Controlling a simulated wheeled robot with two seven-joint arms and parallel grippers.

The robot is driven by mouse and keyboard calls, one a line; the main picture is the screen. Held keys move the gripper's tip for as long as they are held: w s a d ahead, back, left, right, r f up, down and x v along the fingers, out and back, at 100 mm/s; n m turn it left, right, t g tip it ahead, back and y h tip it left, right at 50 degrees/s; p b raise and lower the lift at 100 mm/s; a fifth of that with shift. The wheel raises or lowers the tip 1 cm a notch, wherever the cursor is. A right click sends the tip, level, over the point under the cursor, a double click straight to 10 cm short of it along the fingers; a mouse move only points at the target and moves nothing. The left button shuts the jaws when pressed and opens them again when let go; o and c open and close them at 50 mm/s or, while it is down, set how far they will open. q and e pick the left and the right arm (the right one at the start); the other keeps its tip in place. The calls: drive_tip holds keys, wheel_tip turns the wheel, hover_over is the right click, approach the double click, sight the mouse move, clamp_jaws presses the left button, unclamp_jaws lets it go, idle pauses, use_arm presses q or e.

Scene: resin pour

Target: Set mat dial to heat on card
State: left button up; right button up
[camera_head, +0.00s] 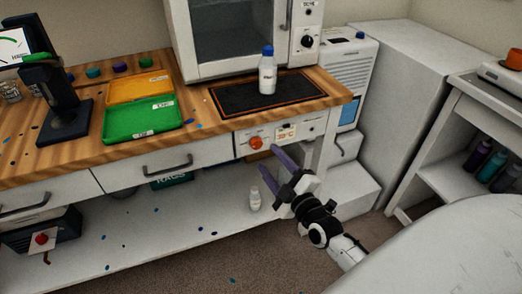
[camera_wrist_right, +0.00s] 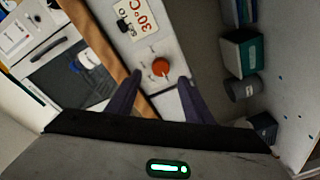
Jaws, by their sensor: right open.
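The orange mat dial (camera_head: 256,142) sits on the white front panel below the tabletop. In the right wrist view the dial (camera_wrist_right: 161,67) shows between and just beyond my fingertips, with a faint mark beside it. The card (camera_head: 286,131) is right of the dial; in the wrist view the card (camera_wrist_right: 133,17) reads 30°C. The black mat (camera_head: 228,97) lies on the table above the panel, with a white blue-capped bottle (camera_head: 267,76) standing on it. My right gripper (camera_head: 267,157) is open and empty, its purple fingers pointing at the dial. My left gripper is out of view.
A white oven (camera_head: 235,35) stands behind the mat. Green (camera_head: 141,120) and orange (camera_head: 140,87) trays lie left on the wooden table. A drawer handle (camera_head: 168,165) projects left of the panel. A small white bottle (camera_head: 255,199) stands on the lower shelf near my gripper.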

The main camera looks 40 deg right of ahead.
sight(258, 145)
drive_tip(key=w, duration=0.6)
drive_tip(key=shift+d, duration=0.3)
drive_tip(key=c, duration=1)
drive_tip(key=shift+c, duration=0.2)
